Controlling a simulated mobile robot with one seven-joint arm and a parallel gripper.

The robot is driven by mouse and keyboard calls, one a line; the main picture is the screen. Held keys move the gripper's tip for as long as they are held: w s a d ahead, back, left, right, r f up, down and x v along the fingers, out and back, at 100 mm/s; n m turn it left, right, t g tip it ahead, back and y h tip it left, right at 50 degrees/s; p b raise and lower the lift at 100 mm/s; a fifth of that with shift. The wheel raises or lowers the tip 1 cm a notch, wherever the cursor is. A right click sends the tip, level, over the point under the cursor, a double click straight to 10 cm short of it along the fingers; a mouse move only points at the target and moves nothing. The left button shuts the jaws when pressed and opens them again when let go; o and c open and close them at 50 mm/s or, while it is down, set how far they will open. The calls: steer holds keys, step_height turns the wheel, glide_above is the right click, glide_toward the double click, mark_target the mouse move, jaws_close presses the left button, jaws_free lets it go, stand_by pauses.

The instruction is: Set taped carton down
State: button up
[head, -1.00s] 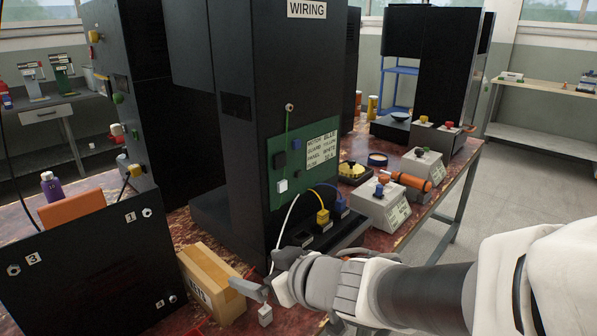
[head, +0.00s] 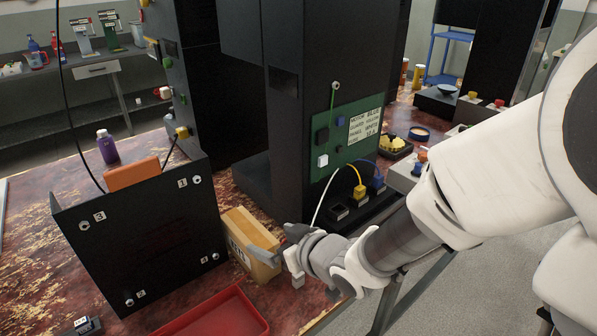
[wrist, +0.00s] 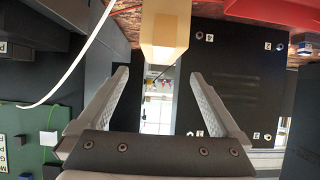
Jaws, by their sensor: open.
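The taped carton (head: 240,226), a small brown box with a paler tape strip and dark lettering, rests on the red worn bench between a black numbered panel and a black cabinet. My gripper (head: 274,264) is at its near right end. One finger overlaps the carton in the head view, so I cannot tell there whether they touch. In the wrist view my gripper (wrist: 158,75) has its fingers wide apart with nothing between them. The carton (wrist: 165,32) shows beyond the tips, at the top centre.
The black panel (head: 150,235) stands left of the carton. The black cabinet (head: 265,150) with a green wiring board (head: 335,135) and cables stands behind and right. A red tray (head: 215,315) lies in front. A purple bottle (head: 107,147) is farther left.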

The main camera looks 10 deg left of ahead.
mark_target(249, 229)
steer(key=b+x, duration=0.4)
steer(key=x, duration=0.8)
steer(key=shift+a+r, duration=0.15)
steer(key=shift+r, duration=0.05)
jaws_close()
steer(key=shift+r, duration=0.15)
